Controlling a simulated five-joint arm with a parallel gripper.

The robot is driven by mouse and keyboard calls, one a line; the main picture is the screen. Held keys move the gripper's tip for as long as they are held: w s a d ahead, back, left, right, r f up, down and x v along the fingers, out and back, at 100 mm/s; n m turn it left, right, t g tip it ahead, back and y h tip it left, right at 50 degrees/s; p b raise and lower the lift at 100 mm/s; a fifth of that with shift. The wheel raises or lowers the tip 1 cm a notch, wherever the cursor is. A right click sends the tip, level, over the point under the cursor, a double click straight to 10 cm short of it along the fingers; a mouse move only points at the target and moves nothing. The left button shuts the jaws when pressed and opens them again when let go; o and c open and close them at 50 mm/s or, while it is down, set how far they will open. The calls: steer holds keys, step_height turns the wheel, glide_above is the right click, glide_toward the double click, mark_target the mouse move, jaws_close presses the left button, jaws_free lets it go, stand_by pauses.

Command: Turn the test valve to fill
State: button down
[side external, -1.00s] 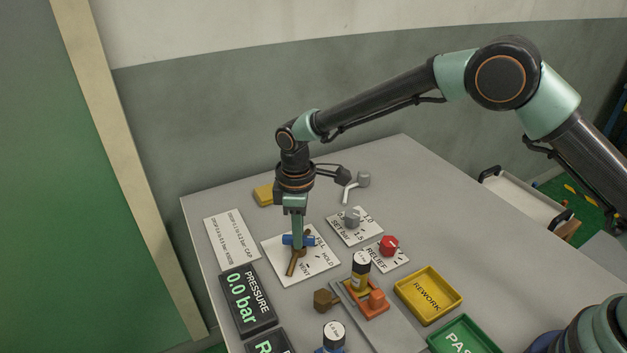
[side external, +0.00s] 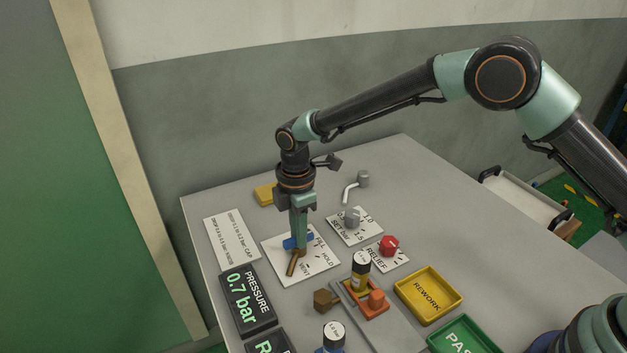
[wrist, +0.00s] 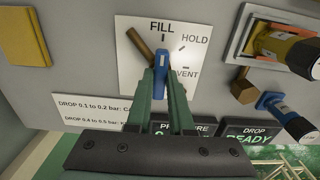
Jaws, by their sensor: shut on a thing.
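The test valve has a blue handle (side external: 291,243) on a white plate (side external: 272,257) marked FILL, HOLD and VENT. In the wrist view the blue handle (wrist: 160,59) lies between my gripper's fingers (wrist: 160,76), and its far end points to the FILL mark (wrist: 163,38). My gripper (side external: 299,240) is upright over the plate and shut on the handle. A brown bar (wrist: 140,43) sticks out from under the handle to the upper left. The valve's centre is hidden by the fingers.
The pressure display (side external: 248,300) reads 0.7 bar. A grey knob (side external: 352,217) and a red relief knob (side external: 389,245) stand to the right.

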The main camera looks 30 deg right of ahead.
steer(key=shift+r, duration=0.1)
steer(key=c, duration=0.8)
jaws_free()
steer(key=shift+r, duration=0.1)
step_height(320, 180, up, 12)
